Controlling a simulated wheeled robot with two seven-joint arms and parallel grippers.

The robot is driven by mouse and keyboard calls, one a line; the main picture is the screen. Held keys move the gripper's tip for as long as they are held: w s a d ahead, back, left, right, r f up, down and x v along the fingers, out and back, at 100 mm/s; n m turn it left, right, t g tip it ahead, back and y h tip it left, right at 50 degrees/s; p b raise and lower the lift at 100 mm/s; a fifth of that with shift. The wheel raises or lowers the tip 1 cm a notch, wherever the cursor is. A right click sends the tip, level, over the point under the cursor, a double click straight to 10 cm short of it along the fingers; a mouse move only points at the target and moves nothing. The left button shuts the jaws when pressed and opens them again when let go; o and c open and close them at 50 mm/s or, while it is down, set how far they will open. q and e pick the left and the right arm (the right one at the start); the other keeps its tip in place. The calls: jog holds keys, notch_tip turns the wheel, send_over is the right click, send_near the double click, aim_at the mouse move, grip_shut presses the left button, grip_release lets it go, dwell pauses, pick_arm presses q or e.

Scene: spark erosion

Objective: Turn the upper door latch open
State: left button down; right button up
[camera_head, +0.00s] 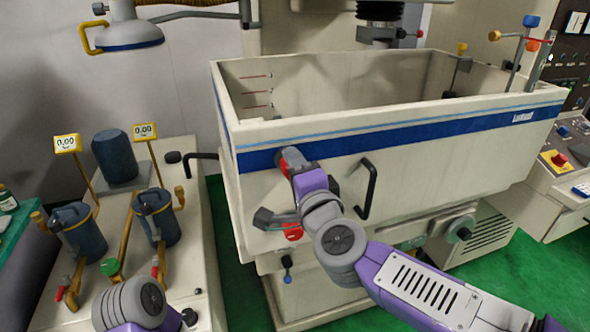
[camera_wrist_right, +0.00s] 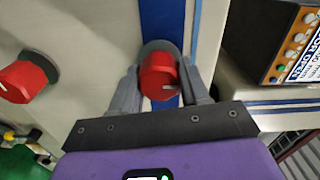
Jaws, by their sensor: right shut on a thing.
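The upper door latch (camera_head: 288,156), a red knob, sits on the blue stripe of the machine's tank door (camera_head: 400,190). My right gripper (camera_head: 295,165) is at this latch and partly hides it in the head view. In the right wrist view the red knob (camera_wrist_right: 157,76) stands between the two grey fingers of my right gripper (camera_wrist_right: 160,82), which is shut on it. A pale mark shows on the knob's face. The lower latch (camera_head: 292,231), also red, is below my wrist and shows free at the left of the wrist view (camera_wrist_right: 20,82). My left gripper is not in view.
A black door handle (camera_head: 370,188) stands out just right of my right gripper. A bench (camera_head: 190,240) with blue canisters and yellow gauges stands at the left. A control panel (camera_head: 565,150) is at the right. Green floor (camera_head: 505,290) shows in front of the machine.

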jog(key=o, duration=1)
jog(key=shift+o, duration=0.2)
jog(key=v, duration=0.7)
jog(key=shift+s+p, duration=0.25)
jog(key=shift+p, duration=0.15)
jog(key=shift+d, duration=0.1)
